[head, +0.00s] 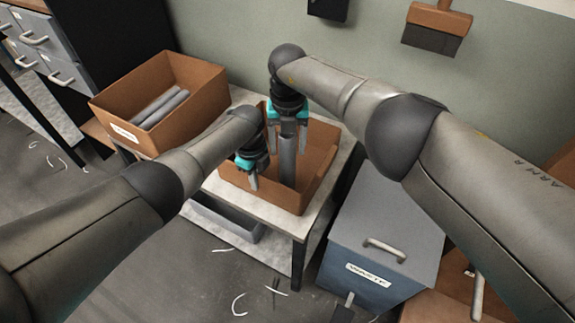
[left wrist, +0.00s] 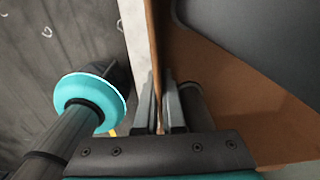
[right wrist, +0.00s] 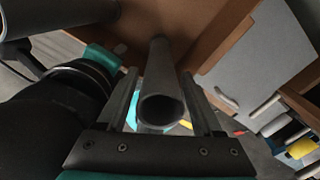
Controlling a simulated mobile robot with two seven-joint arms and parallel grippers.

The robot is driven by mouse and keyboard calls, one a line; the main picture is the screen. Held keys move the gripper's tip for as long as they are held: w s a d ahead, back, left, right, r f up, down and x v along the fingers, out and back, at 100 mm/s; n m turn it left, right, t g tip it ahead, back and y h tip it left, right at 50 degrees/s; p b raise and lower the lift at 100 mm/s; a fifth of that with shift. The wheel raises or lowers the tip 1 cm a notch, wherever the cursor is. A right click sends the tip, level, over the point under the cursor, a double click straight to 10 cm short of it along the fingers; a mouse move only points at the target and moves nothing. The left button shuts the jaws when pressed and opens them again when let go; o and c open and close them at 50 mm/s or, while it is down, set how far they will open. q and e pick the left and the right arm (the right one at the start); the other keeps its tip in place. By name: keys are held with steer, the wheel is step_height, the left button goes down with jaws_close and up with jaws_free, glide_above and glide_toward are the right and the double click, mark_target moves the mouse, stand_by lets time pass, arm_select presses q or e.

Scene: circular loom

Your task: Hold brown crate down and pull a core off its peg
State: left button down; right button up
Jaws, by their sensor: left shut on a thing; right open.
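The brown crate (head: 318,172) stands on a small table, and its wall shows as a thin edge in the left wrist view (left wrist: 155,35). My left gripper (head: 252,184) is shut on the crate's near-left wall; in the left wrist view the fingers (left wrist: 159,82) straddle that wall. A grey tube core (head: 288,162) stands upright inside the crate. My right gripper (head: 288,142) is above the crate, pointing down, with its open fingers on either side of the core's upper end. The right wrist view shows the hollow core end (right wrist: 162,108) between the fingers. The peg is hidden.
A second brown crate (head: 195,85) holding several grey tubes stands at the left. A grey-blue lidded box (head: 375,240) with a handle is at the right of the table (head: 278,218). A grey tray (head: 225,217) sits below the table. White scraps lie on the floor.

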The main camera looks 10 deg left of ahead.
steer(key=shift+f, duration=0.95)
jaws_close()
stand_by(0.4)
